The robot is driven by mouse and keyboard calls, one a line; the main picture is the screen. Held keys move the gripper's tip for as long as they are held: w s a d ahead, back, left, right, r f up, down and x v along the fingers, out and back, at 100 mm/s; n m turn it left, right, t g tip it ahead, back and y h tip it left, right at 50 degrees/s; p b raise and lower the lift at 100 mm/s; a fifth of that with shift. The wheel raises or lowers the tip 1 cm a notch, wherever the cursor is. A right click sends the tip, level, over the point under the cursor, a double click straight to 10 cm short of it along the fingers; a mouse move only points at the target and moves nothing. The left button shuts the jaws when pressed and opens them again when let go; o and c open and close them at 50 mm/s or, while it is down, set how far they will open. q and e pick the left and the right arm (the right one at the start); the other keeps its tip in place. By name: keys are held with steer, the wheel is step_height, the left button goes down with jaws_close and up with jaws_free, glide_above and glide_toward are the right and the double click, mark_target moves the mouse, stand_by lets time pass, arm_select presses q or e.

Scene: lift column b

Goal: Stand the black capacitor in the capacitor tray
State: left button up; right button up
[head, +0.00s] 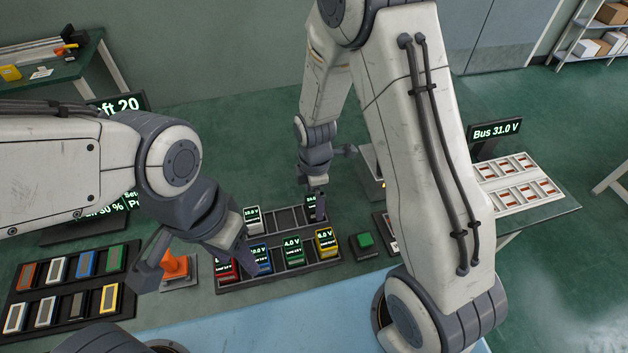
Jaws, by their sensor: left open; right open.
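The black capacitor (311,207) with a small lit display stands at the back right of the capacitor tray (281,278), partly hidden by my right gripper. The tray also holds a white capacitor (252,220) in the back row, and red, blue, green (293,251) and yellow (326,242) ones in the front row. My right gripper (322,180) is open just above and beside the black capacitor; I cannot tell whether they touch. My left gripper (196,265) is open and empty near the tray's left end, partly covering the red and blue capacitors.
An orange cone-shaped thing (176,265) stands on a small plate by my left gripper. A dark rack (65,318) with several coloured blocks lies at left. A green button box (364,242) is right of the tray. A white panel (520,187) and a "Bus 31.0 V" display (495,131) are further right.

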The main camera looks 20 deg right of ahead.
mark_target(314, 202)
step_height(314, 202, up, 9)
steer(key=s+a+r+m, duration=0.2)
steer(key=s+r+m, duration=0.1)
steer(key=s, duration=0.3)
steer(key=s+a+r+m, duration=0.3)
steer(key=s+m, duration=0.1)
steer(key=s, duration=0.3)
steer(key=s+a+r+m+y, duration=0.1)
steer(key=s+a+r+m, duration=0.1)
steer(key=s, duration=0.4)
steer(key=shift+s+a+r+m, duration=0.4)
steer(key=shift+r+m, duration=0.45)
steer(key=shift+m, duration=0.05)
